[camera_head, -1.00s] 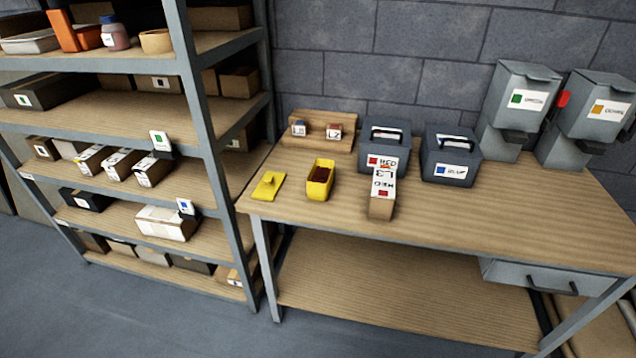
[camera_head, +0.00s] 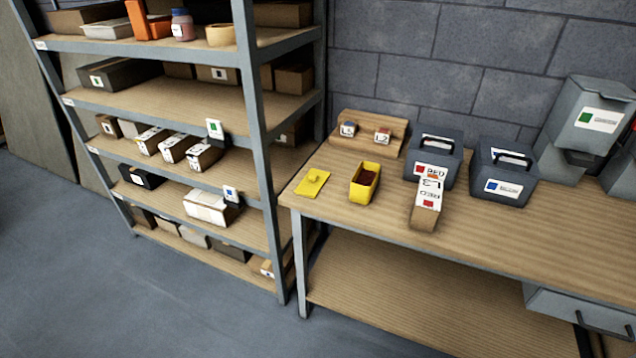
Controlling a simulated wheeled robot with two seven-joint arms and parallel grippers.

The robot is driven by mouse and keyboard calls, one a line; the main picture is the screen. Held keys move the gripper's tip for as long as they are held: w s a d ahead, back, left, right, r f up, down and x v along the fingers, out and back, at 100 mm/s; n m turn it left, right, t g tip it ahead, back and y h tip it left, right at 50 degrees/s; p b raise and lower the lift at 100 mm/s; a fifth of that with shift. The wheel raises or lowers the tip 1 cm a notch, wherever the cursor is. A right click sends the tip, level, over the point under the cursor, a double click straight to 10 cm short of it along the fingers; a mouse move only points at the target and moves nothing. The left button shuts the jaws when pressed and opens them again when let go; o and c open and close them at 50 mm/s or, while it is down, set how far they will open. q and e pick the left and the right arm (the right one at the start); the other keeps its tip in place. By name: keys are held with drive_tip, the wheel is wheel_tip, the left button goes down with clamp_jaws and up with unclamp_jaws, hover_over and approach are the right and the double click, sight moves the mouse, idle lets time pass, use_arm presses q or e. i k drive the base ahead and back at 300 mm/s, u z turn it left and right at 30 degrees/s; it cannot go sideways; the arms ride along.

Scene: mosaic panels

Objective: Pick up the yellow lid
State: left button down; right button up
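The yellow lid (camera_head: 312,182) lies flat on the wooden workbench (camera_head: 470,225), near its left end, with a small knob on top. To its right stands an open yellow box (camera_head: 364,183) with dark reddish contents. The lid is apart from the box. Neither of my grippers shows in the head view.
A metal shelf rack (camera_head: 253,110) with boxes stands left of the bench. A cardboard box (camera_head: 426,205) with a red label and two dark grey cases, red (camera_head: 434,157) and blue (camera_head: 502,176), stand right of the yellow box. A wooden holder (camera_head: 368,133) is behind.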

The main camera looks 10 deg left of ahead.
sight(313, 182)
drive_tip(key=u, duration=0.05)
drive_tip(key=k, duration=0.45)
drive_tip(key=z, duration=0.6)
drive_tip(key=i, duration=1.5)
drive_tip(key=u, duration=0.75)
